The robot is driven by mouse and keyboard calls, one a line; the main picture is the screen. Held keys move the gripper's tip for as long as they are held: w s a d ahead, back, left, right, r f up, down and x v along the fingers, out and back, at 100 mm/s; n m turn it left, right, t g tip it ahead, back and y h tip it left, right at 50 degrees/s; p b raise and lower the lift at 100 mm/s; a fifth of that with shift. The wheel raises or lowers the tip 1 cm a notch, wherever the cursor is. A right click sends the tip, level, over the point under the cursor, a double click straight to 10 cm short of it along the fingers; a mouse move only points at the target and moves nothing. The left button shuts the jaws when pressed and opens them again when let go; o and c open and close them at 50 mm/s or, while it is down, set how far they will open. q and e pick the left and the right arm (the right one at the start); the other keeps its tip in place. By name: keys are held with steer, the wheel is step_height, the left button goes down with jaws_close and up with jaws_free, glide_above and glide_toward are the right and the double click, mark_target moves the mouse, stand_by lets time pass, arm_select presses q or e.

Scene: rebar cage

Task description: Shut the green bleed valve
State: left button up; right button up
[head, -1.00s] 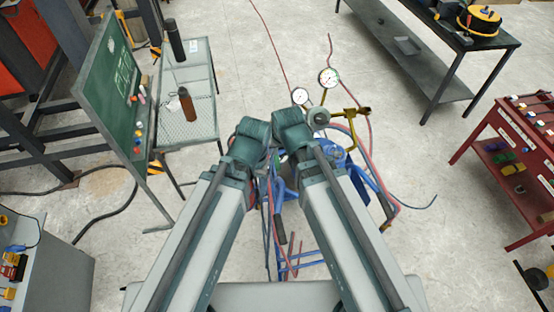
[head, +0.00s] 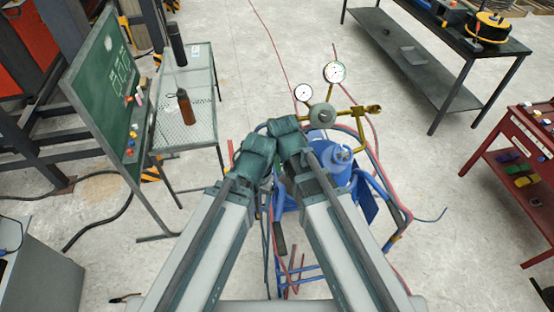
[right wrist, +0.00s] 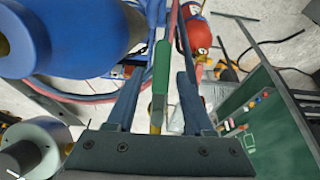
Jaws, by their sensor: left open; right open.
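A green lever (right wrist: 161,75) shows in the right wrist view, between the two fingers of my right gripper (right wrist: 157,90). I take it for the bleed valve's handle; gaps show on both sides and I see no contact. A brass-coloured part (right wrist: 156,122) lies below it. My right gripper is open there; my arm hides it in the head view. A brass regulator (head: 322,112) with two white gauges (head: 334,72) stands by a blue cylinder (head: 338,158), and a large blue cylinder (right wrist: 75,35) fills the wrist view's upper left. I cannot make out my left gripper's fingers behind my arm.
Red and blue hoses (head: 398,205) loop right of the cylinder. A dark bench (head: 430,85) and a red rack (head: 520,170) stand right. Pale floor lies between.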

jaws_close()
stand_by(1.4)
